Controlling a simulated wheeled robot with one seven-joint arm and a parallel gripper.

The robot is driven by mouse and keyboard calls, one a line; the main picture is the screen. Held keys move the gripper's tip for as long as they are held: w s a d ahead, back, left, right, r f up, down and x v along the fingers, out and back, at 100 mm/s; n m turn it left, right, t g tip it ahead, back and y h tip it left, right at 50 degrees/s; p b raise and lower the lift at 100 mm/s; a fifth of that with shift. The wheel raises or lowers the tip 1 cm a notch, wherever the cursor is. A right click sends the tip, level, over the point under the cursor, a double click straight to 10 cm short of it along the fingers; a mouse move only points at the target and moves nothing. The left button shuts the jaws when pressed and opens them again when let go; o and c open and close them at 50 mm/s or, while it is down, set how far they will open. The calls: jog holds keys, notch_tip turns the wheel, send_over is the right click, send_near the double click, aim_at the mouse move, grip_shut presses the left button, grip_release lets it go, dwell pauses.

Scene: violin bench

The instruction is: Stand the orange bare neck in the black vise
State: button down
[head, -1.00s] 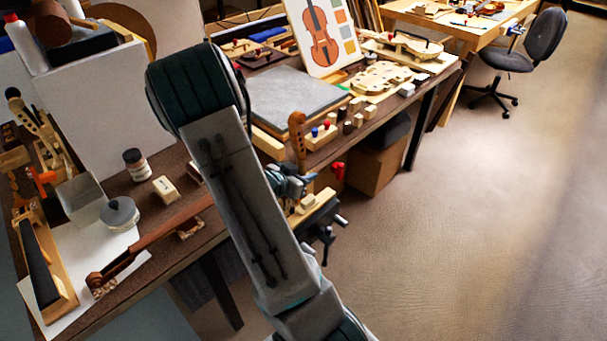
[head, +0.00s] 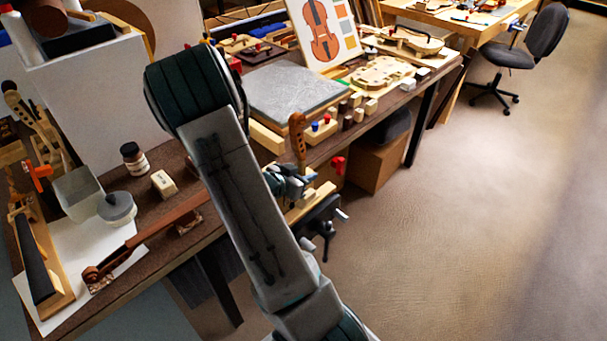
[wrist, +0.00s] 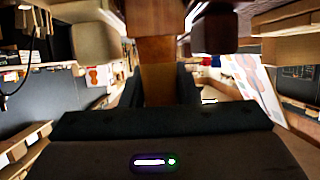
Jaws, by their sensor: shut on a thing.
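The orange bare neck (head: 298,140) stands about upright in the head view, its scroll end up, at the front edge of the bench. My gripper (head: 292,183) is shut on it, partly hidden behind my arm. In the wrist view the neck (wrist: 158,80) runs between the two finger pads of my gripper (wrist: 157,35). The black vise (head: 322,212) is at the bench's front edge, just below and right of my gripper, with pale wooden jaws. The neck's lower end is hidden, so I cannot tell whether it touches the vise.
A reddish-brown neck (head: 150,236) lies on supports at the left. A jar (head: 117,208) and a small bottle (head: 134,158) stand behind it. A grey slab (head: 295,95), small blocks and violin parts fill the bench to the right. Open floor (head: 450,240) lies in front.

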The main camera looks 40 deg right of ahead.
jog(key=shift+f+b, duration=0.55)
jog(key=shift+f, duration=0.25)
jog(key=c, duration=1)
grip_release()
jog(key=shift+c, duration=0.2)
jog(key=shift+a+r, duration=0.1)
jog(key=shift+a, duration=0.05)
